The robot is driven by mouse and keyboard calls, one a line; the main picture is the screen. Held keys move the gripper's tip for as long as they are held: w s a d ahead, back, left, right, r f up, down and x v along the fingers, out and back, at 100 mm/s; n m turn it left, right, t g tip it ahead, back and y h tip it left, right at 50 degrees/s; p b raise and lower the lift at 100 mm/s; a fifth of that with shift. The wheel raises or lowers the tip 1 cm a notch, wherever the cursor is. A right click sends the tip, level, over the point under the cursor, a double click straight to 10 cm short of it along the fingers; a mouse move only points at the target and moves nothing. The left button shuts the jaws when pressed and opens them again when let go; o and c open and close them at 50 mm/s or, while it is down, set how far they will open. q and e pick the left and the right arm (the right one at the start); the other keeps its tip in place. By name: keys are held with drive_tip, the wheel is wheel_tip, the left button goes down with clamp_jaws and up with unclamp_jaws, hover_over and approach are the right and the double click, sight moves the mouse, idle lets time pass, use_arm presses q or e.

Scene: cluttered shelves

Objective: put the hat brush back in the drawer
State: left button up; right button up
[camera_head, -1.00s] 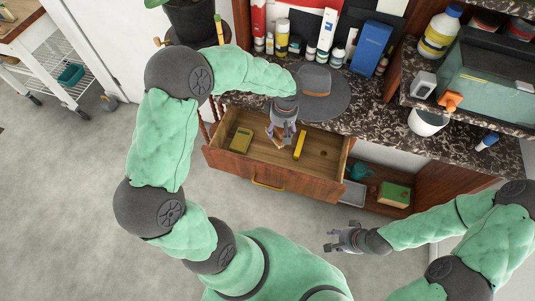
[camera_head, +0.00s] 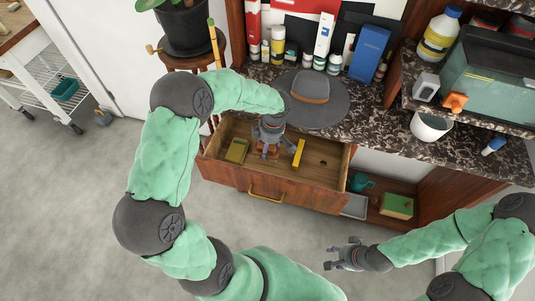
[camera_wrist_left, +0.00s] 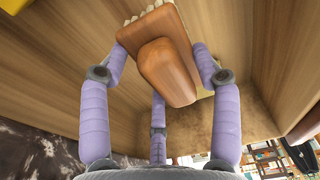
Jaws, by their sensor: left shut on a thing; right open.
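The hat brush (camera_wrist_left: 166,72) is brown wood with pale bristles; in the left wrist view it sits between the purple fingers of my left gripper (camera_wrist_left: 160,70), which is shut on it. In the head view my left gripper (camera_head: 267,150) points down into the open drawer (camera_head: 318,196), and only a little of the brush shows beneath it. Wooden drawer walls and floor surround the brush in the wrist view; I cannot tell whether it touches the floor. My right gripper (camera_head: 334,257) is open and empty, in front of the drawer and to its right.
The drawer also holds an olive box (camera_head: 236,151) at left and a yellow object (camera_head: 298,154) right of my left gripper. A grey hat (camera_head: 313,98) lies on the dark stone counter (camera_head: 375,126) above. A plant pot (camera_head: 186,28) stands at the back left.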

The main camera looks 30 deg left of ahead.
sight(268, 153)
use_arm(q)
drive_tip(key=shift+f+b, duration=0.65)
drive_tip(key=shift+f, duration=1.55)
drive_tip(key=shift+f, duration=0.15)
drive_tip(key=o, duration=1.2)
drive_tip(key=shift+o, duration=0.2)
drive_tip(key=shift+r, duration=0.45)
drive_tip(key=r+p, duration=0.1)
drive_tip(key=r, duration=0.2)
drive_tip(key=d+r+p, duration=0.1)
drive_tip(key=r, duration=0.3)
drive_tip(key=r+p, duration=0.2)
drive_tip(key=r, duration=0.2)
drive_tip(key=shift+w+d+r, duration=0.15)
drive_tip(key=shift+d, duration=0.1)
